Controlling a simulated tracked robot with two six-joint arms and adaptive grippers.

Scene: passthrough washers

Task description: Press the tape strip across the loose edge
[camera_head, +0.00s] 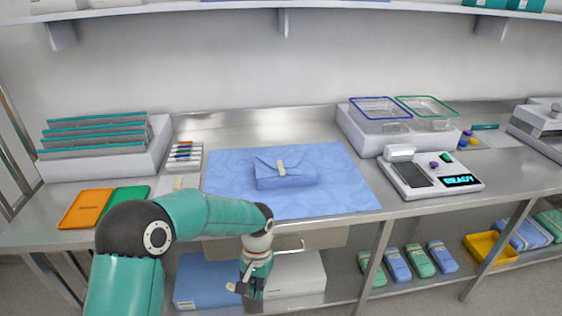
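A blue wrapped packet (285,181) with a pointed, envelope-like flap sits on a blue patterned sheet (235,204) in the middle of the steel table. A small beige strip (282,165), which looks like tape, lies on the flap of the packet. Whether it is pressed flat, I cannot tell. My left gripper (247,291) hangs in front of the table edge, below the tabletop and well apart from the packet. Its fingers point down, and their opening is too small to judge. My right gripper is out of view.
A rack of grey-teal folders (100,165) and orange and green pads (86,208) are at left. Wire baskets (383,108) stand behind a scale-like device (428,178) at right. A shelf below holds a blue box (205,280), a white box (297,275) and several packets.

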